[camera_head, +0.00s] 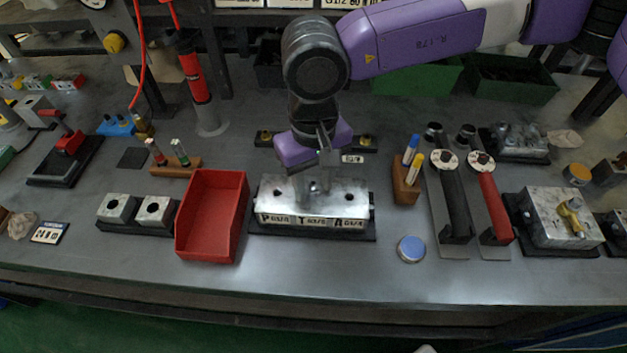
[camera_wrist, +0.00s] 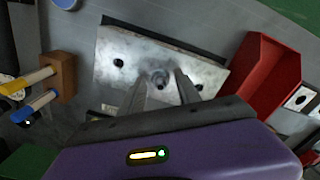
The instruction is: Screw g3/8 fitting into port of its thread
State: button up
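The pale metal valve block (camera_head: 275,190) sits on a dark base in the middle of the bench. Its front has labels P, T and A; the small thread sizes are hard to read. In the wrist view, the block (camera_wrist: 208,72) shows dark open holes left and right. A round metal fitting (camera_wrist: 159,78) stands at the middle port; how deep it sits cannot be told. My gripper (camera_head: 318,180) points down over that port. In the wrist view, its fingers (camera_wrist: 162,80) stand on either side of the fitting, with what looks like a small gap.
A red bin (camera_head: 212,215) stands close left of the block. A wooden holder (camera_head: 406,187) with blue and yellow pens stands at right. Behind my gripper is a dark rack (camera_head: 367,142) with brass pieces. A blue round lid (camera_head: 411,249) lies at front right.

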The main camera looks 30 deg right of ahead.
jog(key=shift+b, duration=0.3)
dwell(0.5)
grip_shut()
jog(key=m, duration=0.5)
jog(key=shift+m, duration=0.4)
jog(key=m, duration=0.5)
jog(key=shift+a, duration=0.1)
jog(key=m, duration=0.5)
jog(key=shift+m, duration=0.3)
jog(key=m, duration=0.5)
jog(key=shift+m, duration=0.3)
